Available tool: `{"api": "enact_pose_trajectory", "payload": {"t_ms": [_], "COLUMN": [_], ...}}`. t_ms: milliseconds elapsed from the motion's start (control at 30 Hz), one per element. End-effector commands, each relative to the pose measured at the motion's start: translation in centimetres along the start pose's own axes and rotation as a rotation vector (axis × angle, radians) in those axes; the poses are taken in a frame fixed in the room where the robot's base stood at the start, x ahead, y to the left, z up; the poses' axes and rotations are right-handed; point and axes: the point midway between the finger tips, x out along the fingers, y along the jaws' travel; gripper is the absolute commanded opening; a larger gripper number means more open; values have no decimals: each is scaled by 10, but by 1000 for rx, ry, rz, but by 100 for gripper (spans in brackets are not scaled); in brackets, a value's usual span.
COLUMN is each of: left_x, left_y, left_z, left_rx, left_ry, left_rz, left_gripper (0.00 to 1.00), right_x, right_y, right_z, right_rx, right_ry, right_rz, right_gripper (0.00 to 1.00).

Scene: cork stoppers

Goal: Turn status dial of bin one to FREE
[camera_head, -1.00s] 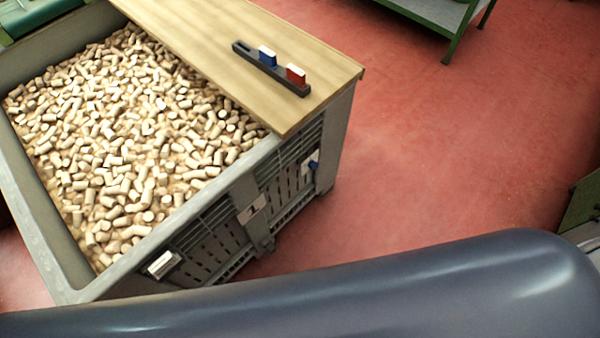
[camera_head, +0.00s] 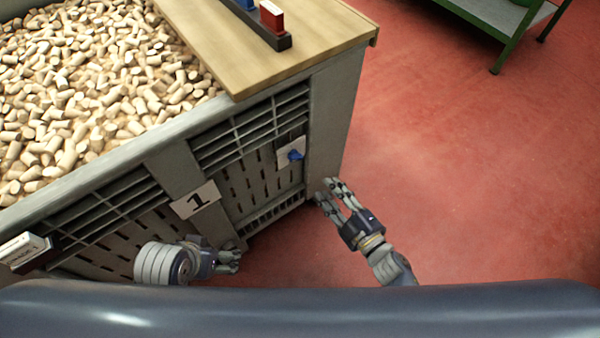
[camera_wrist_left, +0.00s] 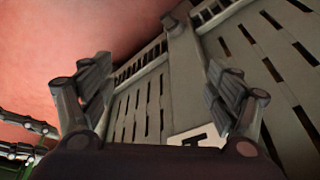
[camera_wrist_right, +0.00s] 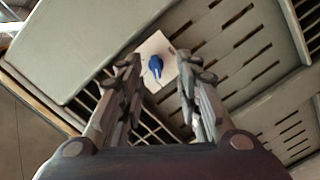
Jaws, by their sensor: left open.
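Bin one (camera_head: 180,158) is a grey slatted crate with a "1" label (camera_head: 197,200) on its side wall. The status dial (camera_head: 296,154) is a blue knob on a white plate on that wall, near the right corner. My right gripper (camera_head: 329,191) is below and right of the dial, apart from it. In the right wrist view the dial (camera_wrist_right: 156,66) shows between the open, empty fingers (camera_wrist_right: 160,75), beyond their tips. My left gripper (camera_head: 236,261) is low in front of the wall, below the label. In the left wrist view its fingers (camera_wrist_left: 162,75) are open and empty.
Cork stoppers (camera_head: 90,85) fill the bin. A wooden board (camera_head: 270,50) on top carries a dark holder with a red block (camera_head: 271,16) and a blue block. A green shelf (camera_head: 500,20) stands back right. Red floor (camera_head: 450,150) is clear on the right.

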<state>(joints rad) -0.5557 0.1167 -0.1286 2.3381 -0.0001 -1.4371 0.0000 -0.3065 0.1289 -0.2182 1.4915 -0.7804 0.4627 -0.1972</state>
Motion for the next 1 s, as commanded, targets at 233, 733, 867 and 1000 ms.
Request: {"api": "enact_pose_trajectory", "payload": {"t_ms": [233, 733, 867, 1000], "left_x": [-19, -19, -22, -24], "left_y": [-1, 7, 9, 10], "left_z": [1, -67, -83, -93], "left_rx": [-1, 8, 10, 11], "left_ry": [26, 315, 385, 428], "left_rz": [-3, 12, 16, 18], "left_gripper": [82, 82, 82, 82], "right_x": [9, 90, 104, 113], "right_y": [5, 8, 8, 9], "right_z": [-19, -28, -29, -31], "right_rx": [-95, -98, -96, -96], "right_ry": [97, 100, 99, 98], "right_rz": [32, 34, 33, 32], "right_gripper": [32, 32, 32, 32]}}
